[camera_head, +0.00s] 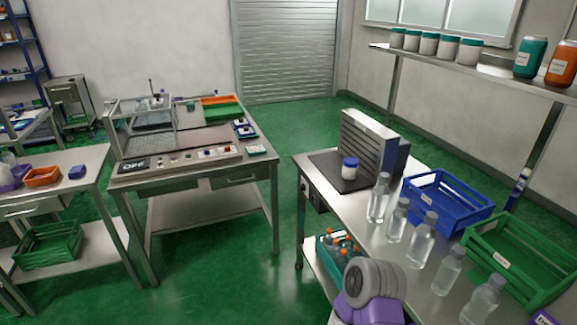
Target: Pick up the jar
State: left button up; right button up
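A small white jar with a blue lid (350,168) stands upright on a dark flat plate (330,167) in front of a grey ribbed machine (372,146), on the right-hand metal table. Nothing touches the jar except the plate under it. Several white jars with teal lids (430,46) stand in a row on the wall shelf at the upper right. Neither of my grippers shows. A grey and purple rounded part (372,286), apparently one of my arm links, is at the bottom centre, below and apart from the jar.
Several clear bottles (397,220) line the right table (345,207) near the jar. A blue crate (448,202) and a green crate (520,260) stand to the right. Open green floor (215,265) lies between this table and the middle workbench (190,184).

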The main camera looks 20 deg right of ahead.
aim_at(350, 165)
jog(key=u, duration=0.2)
jog(key=i, duration=3)
jog(key=z, duration=1.35)
